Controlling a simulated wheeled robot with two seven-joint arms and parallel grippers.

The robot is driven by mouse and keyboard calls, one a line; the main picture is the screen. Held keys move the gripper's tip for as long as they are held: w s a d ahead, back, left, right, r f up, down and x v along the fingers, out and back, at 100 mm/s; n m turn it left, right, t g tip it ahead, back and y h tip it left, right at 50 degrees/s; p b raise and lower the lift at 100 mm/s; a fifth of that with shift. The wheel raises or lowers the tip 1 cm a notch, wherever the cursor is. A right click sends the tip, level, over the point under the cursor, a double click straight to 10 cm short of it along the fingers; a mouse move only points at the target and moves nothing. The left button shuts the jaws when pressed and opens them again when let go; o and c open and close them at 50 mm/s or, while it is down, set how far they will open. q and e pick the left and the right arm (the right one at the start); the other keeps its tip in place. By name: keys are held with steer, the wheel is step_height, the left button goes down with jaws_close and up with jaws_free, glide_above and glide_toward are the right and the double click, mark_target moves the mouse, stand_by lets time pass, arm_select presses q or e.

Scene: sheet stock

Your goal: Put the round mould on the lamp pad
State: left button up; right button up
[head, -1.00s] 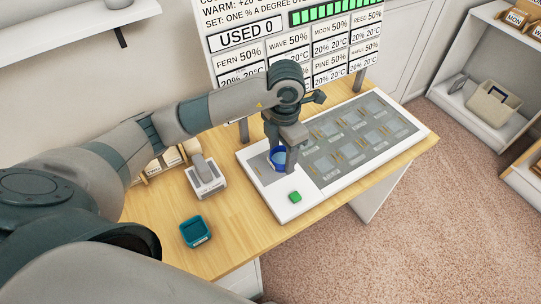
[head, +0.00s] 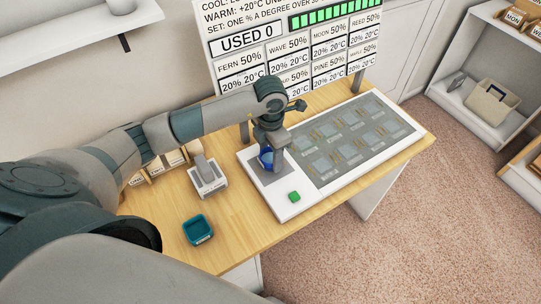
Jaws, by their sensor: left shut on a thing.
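The round mould (head: 265,158) is a small blue cup, partly hidden by my left gripper (head: 271,164). The gripper points down and is shut on the mould, over the grey square pad (head: 268,179) at the left end of the white panel. I take this square to be the lamp pad, but no label is readable. The mould is at or just above the pad; I cannot tell if it touches. My right gripper is not in view.
A green button (head: 294,196) sits on the panel's front part. A teal square mould (head: 198,229) and a white device (head: 207,176) stand on the wooden table to the left. A sign board (head: 290,50) rises behind.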

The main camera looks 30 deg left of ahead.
arm_select(q)
steer(key=shift+f, duration=0.7)
steer(key=shift+f, duration=0.3)
steer(key=o, duration=1)
steer(key=shift+r, duration=0.1)
steer(key=shift+o, duration=0.2)
steer(key=shift+r, duration=0.15)
steer(key=shift+r, duration=0.1)
